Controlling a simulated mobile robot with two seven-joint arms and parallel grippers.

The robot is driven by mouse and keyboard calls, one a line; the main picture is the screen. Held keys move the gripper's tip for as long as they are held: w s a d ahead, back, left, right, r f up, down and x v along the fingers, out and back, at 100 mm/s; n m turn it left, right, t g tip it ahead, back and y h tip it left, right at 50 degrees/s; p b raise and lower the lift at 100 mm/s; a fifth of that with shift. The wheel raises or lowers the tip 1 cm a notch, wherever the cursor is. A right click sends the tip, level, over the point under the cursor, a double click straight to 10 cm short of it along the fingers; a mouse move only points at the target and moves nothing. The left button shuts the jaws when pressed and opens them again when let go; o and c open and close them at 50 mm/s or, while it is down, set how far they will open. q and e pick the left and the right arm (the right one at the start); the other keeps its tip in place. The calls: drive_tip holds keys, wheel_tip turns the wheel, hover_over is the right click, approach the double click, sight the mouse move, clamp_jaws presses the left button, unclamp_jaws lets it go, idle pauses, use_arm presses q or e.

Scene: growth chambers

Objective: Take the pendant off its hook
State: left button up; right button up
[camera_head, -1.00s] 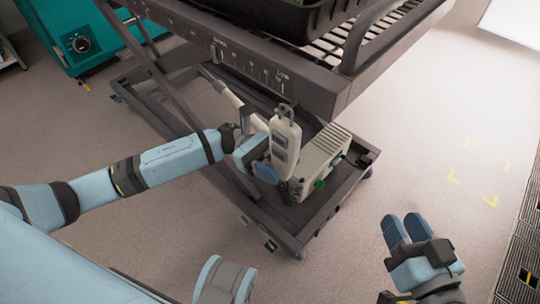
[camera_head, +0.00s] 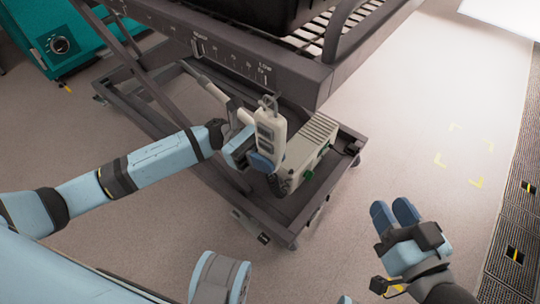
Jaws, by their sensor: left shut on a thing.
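The pendant (camera_head: 270,137) is a light grey hand control with dark buttons, upright below the cart's edge. A metal loop (camera_head: 268,102) shows at its top, close under the cart's frame; I cannot tell whether it still bears on a hook. My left gripper (camera_head: 262,157) comes in from the left and is shut on the pendant, with a blue finger across its lower part. My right gripper (camera_head: 393,210) is empty, its two blue fingers a little apart, off to the right over the floor.
The dark cart (camera_head: 292,78) has a scale along its edge and a black tray (camera_head: 270,12) on top. A beige box (camera_head: 312,140) sits on its lower frame, right behind the pendant. A teal cabinet (camera_head: 40,35) stands at the upper left. The floor at right is clear.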

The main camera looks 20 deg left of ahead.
use_arm(q)
drive_tip(key=shift+r, duration=0.15)
drive_tip(key=shift+r, duration=0.5)
drive_tip(key=shift+r+p, duration=0.35)
drive_tip(key=shift+r, duration=0.05)
drive_tip(key=shift+s, duration=0.2)
drive_tip(key=shift+s+a, duration=0.4)
drive_tip(key=shift+s, duration=0.4)
